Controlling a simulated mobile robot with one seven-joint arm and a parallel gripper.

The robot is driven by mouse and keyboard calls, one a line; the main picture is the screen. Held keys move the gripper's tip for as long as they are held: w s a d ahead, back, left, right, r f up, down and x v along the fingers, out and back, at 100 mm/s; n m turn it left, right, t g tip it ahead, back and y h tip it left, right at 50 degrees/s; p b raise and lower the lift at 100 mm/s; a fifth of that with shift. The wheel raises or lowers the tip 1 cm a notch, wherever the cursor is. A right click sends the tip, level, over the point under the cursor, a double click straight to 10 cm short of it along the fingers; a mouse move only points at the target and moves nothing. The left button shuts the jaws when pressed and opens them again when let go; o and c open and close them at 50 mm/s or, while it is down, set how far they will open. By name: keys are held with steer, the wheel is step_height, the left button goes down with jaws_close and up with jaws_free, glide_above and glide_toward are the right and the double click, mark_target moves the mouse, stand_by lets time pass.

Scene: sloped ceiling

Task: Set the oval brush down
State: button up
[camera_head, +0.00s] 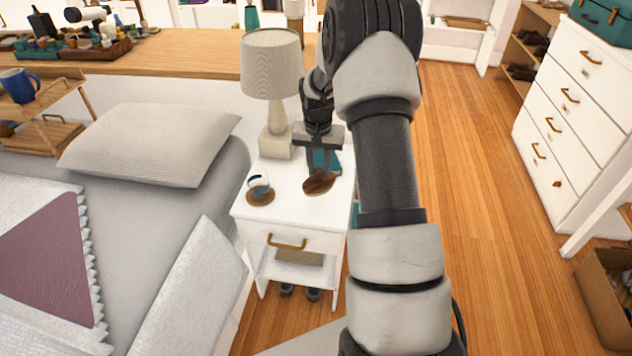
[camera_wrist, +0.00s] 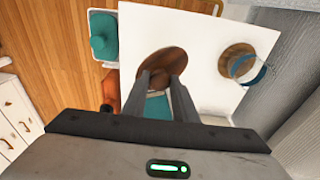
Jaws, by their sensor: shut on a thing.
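The oval brush (camera_head: 320,182) is a dark brown wooden oval. My gripper (camera_head: 318,170) is shut on it and points down over the white nightstand (camera_head: 290,205). In the wrist view the brush (camera_wrist: 163,62) shows beyond the fingertips of my gripper (camera_wrist: 164,78), with its near part between them. The brush is close to the nightstand top, but I cannot tell whether it touches it. The fingers hide part of it.
A glass on a round wooden coaster (camera_head: 261,197) stands left of the brush. A lamp (camera_head: 272,75) stands at the back of the nightstand. A teal item (camera_head: 325,160) is just behind the brush. Bare nightstand top lies in front. The bed is at left.

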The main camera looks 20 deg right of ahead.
mark_target(319, 181)
steer(key=shift+f+b, duration=0.45)
steer(key=shift+f, duration=1.95)
steer(key=shift+f, duration=0.25)
steer(key=o, duration=1)
